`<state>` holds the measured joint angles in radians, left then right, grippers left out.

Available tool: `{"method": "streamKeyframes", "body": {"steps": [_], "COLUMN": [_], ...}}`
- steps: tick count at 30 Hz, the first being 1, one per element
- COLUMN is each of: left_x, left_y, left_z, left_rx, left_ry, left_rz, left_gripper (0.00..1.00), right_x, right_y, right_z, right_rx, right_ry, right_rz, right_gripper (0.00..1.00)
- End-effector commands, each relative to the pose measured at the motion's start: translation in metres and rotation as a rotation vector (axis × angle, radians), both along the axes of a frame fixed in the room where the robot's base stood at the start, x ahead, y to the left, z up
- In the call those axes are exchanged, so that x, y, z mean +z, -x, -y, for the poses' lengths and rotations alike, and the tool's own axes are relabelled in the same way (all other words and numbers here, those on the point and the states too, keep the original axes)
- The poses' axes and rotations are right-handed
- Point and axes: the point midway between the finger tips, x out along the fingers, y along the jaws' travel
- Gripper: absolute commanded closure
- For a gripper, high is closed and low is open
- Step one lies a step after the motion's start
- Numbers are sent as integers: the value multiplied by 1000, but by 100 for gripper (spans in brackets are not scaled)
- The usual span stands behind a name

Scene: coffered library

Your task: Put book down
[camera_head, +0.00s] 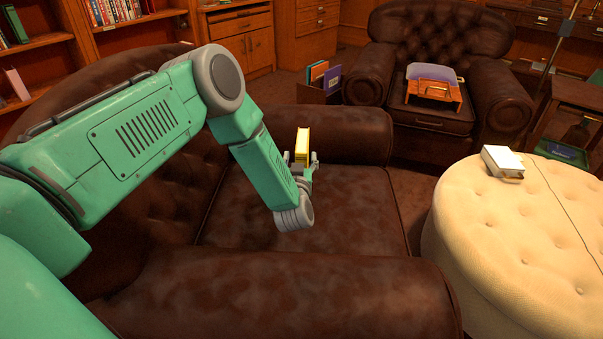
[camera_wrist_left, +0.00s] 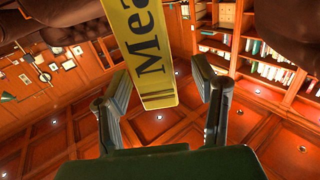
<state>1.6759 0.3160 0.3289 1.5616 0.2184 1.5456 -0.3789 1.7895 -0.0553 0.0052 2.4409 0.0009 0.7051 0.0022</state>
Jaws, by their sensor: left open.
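A yellow book (camera_head: 303,143) stands upright at my left gripper (camera_head: 301,163), in front of the far armrest of the near brown leather armchair (camera_head: 270,225). In the left wrist view the book's yellow face (camera_wrist_left: 150,45) with black letters "Mea" lies between the two fingers of the left gripper (camera_wrist_left: 165,95). The fingers are open, with gaps showing on both sides of the book. The book's lower part is hidden behind the gripper in the head view, so I cannot tell what it rests on. My right gripper is not in view.
A cream tufted ottoman (camera_head: 520,235) stands at right with a white book (camera_head: 502,161) on it. Another leather armchair (camera_head: 440,45) behind holds a small wooden stand (camera_head: 433,90). The near chair's seat is bare. Bookshelves (camera_head: 35,45) stand at back left.

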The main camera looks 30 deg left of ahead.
Motion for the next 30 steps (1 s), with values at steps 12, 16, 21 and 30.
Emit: {"method": "streamKeyframes", "body": {"steps": [12,16,21,30], "left_x": [-10,-7,-4,-6], "left_y": [-42,-50,-51,-51], "left_z": [-26,-29,-27,-29], "left_rx": [1,0,-1,-1], "left_ry": [8,6,3,6], "left_rz": [1,0,-1,0], "left_gripper": [47,47,47,100], "right_x": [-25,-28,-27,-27], "right_y": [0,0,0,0], "right_z": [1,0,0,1], "right_rx": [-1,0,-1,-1], "right_ry": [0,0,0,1], "right_rz": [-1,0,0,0], "right_gripper": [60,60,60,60]}}
